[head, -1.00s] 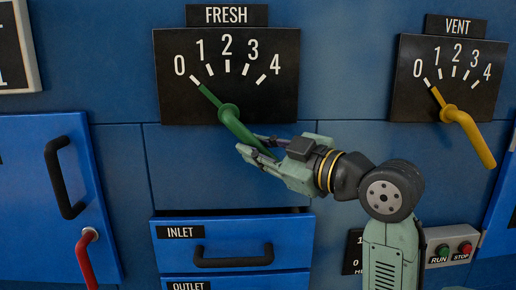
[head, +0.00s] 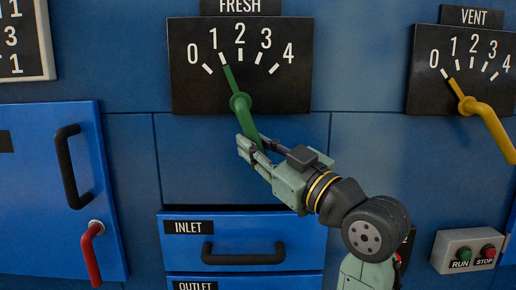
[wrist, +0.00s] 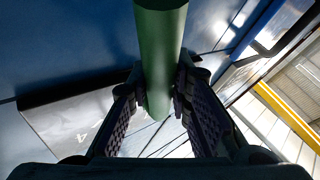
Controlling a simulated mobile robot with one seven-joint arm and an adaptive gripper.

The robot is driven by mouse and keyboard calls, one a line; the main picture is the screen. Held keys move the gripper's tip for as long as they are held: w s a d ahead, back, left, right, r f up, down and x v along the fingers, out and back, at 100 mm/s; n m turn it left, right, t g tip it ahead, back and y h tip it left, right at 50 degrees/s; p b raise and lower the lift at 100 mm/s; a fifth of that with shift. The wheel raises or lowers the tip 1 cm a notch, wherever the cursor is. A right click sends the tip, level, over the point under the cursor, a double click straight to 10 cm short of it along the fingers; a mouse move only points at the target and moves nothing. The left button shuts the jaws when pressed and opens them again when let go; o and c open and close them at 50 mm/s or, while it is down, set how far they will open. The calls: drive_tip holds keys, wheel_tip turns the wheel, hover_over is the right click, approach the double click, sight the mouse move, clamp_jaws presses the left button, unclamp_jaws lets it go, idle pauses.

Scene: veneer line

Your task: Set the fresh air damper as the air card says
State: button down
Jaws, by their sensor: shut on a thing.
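The fresh air damper has a black dial plate (head: 290,85) marked 0 to 4 under a FRESH label. Its green lever (head: 241,103) has its pointer end up at the 1 mark, tilted slightly left. My gripper (head: 251,147) is shut on the lever's lower handle, which slants down to the right. In the wrist view, the green handle (wrist: 160,50) stands between the two dark ridged finger pads. No card labelled as the air card can be made out. A white-framed board (head: 22,40) at the upper left shows figures, but is cut off.
The VENT dial (head: 425,95) at right has a yellow lever (head: 485,115) pointing at 0. Below are the INLET drawer (head: 245,234), an OUTLET drawer, and a RUN/STOP box (head: 467,250). A blue door (head: 40,190) with black and red handles is at left.

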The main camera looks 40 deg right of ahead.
drive_tip(key=c, duration=1.4)
unclamp_jaws()
drive_tip(key=shift+c, duration=0.2)
drive_tip(key=v, duration=1.2)
